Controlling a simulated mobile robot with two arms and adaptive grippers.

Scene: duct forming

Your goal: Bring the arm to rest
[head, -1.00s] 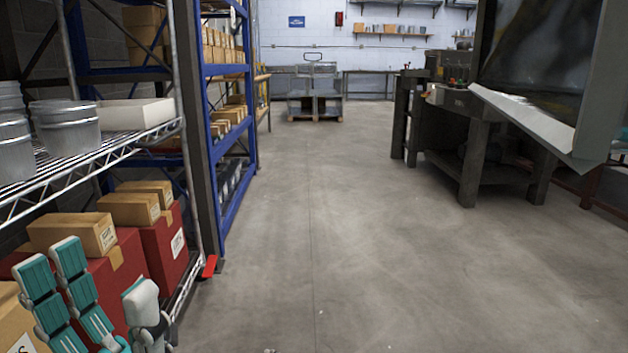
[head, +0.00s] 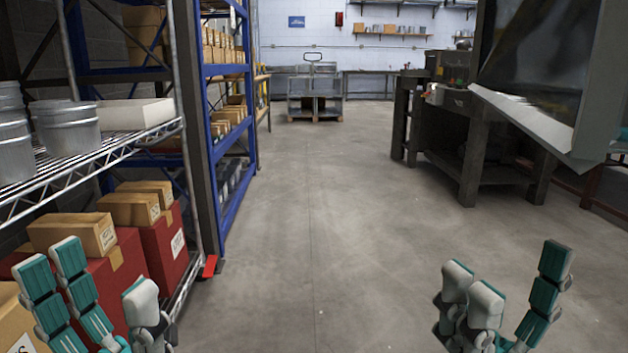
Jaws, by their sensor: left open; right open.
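My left gripper (head: 100,298) is at the lower left, in front of the boxes on the lower part of the wire shelf. Its teal and white fingers are spread open with nothing between them. My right gripper (head: 515,297) is at the lower right, over bare floor. Its fingers are spread apart and empty, pointing up. The lower parts of both arms are cut off by the bottom edge of the view.
A wire shelf (head: 98,172) with metal buckets (head: 66,124) and a white tray (head: 135,114) stands close on the left, above cardboard and red boxes. A blue rack (head: 232,68) stands beyond. A dark workbench (head: 478,150) stands right. The floor (head: 320,200) between is clear.

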